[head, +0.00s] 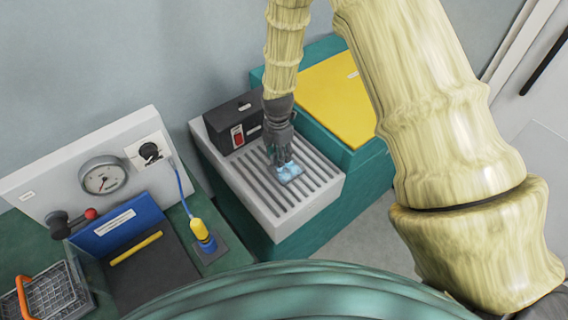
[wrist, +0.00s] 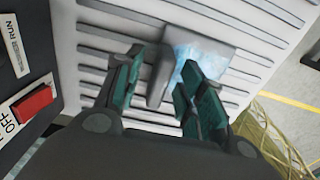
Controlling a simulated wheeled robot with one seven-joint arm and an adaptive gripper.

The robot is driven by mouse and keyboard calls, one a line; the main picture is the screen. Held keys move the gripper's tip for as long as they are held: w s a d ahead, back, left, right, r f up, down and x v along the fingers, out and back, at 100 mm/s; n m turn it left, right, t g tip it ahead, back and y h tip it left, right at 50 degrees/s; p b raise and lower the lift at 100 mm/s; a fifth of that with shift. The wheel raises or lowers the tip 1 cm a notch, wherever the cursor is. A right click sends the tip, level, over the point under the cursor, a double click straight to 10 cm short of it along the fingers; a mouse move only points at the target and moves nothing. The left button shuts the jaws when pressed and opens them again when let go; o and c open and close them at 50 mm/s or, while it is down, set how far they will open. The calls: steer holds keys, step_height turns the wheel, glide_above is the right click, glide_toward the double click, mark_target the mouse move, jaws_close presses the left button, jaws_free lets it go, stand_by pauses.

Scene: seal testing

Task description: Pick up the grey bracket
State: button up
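The grey bracket (wrist: 160,82) lies on a slotted pale surface (wrist: 90,52). It has a grey upright part and a flat plate with a glossy light blue patch (wrist: 190,52). In the head view the bracket (head: 289,173) shows as a small pale blue piece just below my gripper (head: 279,156). In the wrist view my gripper (wrist: 162,68) is open, with one teal-padded finger on each side of the upright part. A gap shows on the left; whether the right finger touches the bracket I cannot tell.
A black switch box (head: 234,122) with a red switch stands at the back of the slotted top, left of my gripper. A yellow-topped teal unit (head: 322,92) stands to the right. A gauge panel (head: 100,178) and a wire basket (head: 52,292) are at left.

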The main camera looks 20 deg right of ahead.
jaws_close()
steer(key=shift+r, duration=0.1)
stand_by(0.5)
steer(key=shift+w+r+b, duration=0.1)
steer(key=shift+r+b, duration=0.65)
steer(key=shift+r, duration=0.4)
steer(key=s+a+r+b, duration=0.1)
steer(key=s+a+b, duration=0.1)
steer(key=s, duration=0.5)
steer(key=s+a+r+b, duration=0.1)
steer(key=s+a+b, duration=0.1)
steer(key=s, duration=0.6)
steer(key=shift+s+a+r+b, duration=0.15)
steer(key=shift+s+r+b, duration=0.1)
steer(key=shift+b, duration=0.15)
